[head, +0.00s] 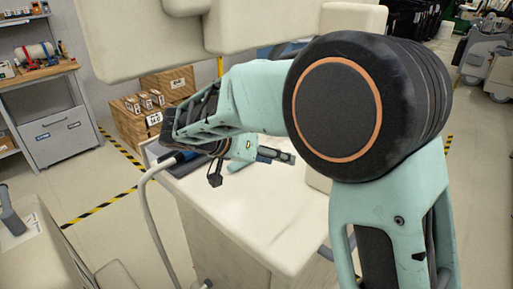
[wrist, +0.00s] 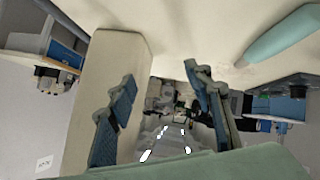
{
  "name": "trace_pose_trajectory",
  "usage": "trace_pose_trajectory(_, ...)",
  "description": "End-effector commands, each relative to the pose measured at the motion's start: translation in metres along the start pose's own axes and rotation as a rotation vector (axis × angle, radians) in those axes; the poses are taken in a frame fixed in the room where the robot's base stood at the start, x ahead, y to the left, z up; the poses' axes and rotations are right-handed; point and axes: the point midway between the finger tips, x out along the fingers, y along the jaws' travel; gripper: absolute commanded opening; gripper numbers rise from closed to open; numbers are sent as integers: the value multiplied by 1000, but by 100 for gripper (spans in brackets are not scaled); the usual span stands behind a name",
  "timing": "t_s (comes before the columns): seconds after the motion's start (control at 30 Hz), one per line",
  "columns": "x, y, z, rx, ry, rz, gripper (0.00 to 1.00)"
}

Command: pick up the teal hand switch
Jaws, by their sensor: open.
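My gripper (wrist: 158,78) is open, with its two blue-padded fingers apart and nothing between them. In the head view its fingers (head: 277,155) point right, low over the white cart top. A smooth teal rounded piece, which looks like the teal hand switch (wrist: 284,37), lies on the pale surface at the upper right of the wrist view, beside the fingers and apart from them. In the head view a teal piece (head: 236,167) shows just below the gripper, partly hidden by it, so its full shape cannot be told.
The white cart (head: 265,215) has clear room on its front part. A grey workbench (head: 60,120) is at the far left.

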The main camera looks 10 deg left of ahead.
Motion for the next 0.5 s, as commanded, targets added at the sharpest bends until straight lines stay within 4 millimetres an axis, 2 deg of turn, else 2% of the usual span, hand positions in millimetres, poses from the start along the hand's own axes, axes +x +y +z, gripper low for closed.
trace_pose_trajectory(0.03,-11,-28,3,49,36,-31,47)
trace_pose_trajectory(0.1,-24,-57,5,134,80,-71,47)
trace_pose_trajectory(0.2,-39,-88,8,235,122,-121,47)
trace_pose_trajectory(0.33,-51,-112,13,319,149,-166,47)
trace_pose_trajectory(0.5,-50,-122,14,357,159,-185,47)
